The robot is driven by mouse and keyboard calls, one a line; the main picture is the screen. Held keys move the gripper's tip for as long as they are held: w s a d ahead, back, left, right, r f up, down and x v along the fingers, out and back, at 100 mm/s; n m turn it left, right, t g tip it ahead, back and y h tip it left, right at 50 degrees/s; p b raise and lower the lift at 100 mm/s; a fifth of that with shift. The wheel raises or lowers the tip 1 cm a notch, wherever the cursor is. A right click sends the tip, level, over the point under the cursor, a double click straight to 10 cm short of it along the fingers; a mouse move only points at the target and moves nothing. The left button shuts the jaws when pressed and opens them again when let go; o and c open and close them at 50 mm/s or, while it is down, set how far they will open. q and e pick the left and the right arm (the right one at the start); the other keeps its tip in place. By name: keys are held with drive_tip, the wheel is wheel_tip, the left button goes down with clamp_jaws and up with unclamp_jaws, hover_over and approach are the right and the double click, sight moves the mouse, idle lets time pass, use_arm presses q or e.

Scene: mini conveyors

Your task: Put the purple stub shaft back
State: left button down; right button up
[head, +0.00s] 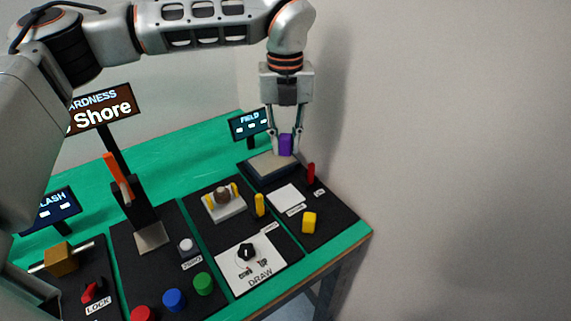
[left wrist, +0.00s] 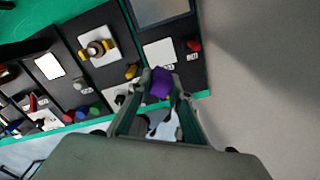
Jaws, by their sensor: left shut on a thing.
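The purple stub shaft (head: 286,144) is held between the fingertips of my left gripper (head: 286,138), which is shut on it. In the head view it shows in front of the grey pad (head: 270,165) at the back of the right-hand black panel; whether it touches the pad is unclear. In the left wrist view the purple stub shaft (left wrist: 160,82) sits between the fingers of the left gripper (left wrist: 158,92), with the panels beyond it. My right gripper is in neither view.
The right-hand panel also carries a white plate (head: 289,198), a red lever (head: 311,174) and a yellow block (head: 309,222). A FIELD display (head: 250,125) stands behind. A panel with a black knob (head: 247,252) lies left. The green table (head: 200,152) has bare room at the back.

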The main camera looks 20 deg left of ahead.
use_arm(q)
wheel_tip(320, 180, up, 4)
drive_tip(key=shift+r, duration=0.25)
drive_tip(key=s+f+n+b, duration=0.1)
drive_tip(key=s+f+n, duration=0.45)
drive_tip(key=s, duration=0.35)
drive_tip(key=s+f+n+b, duration=0.1)
drive_tip(key=s+f+n, duration=0.3)
drive_tip(key=s+f, duration=0.35)
hover_over(333, 215)
drive_tip(key=shift+s+a+f+m+p, duration=0.15)
drive_tip(key=shift+f+m+p, duration=0.2)
drive_tip(key=shift+f, duration=1.05)
drive_tip(key=shift+w+f, duration=0.2)
drive_tip(key=shift+f, duration=1.7)
drive_tip(key=shift+f, duration=0.1)
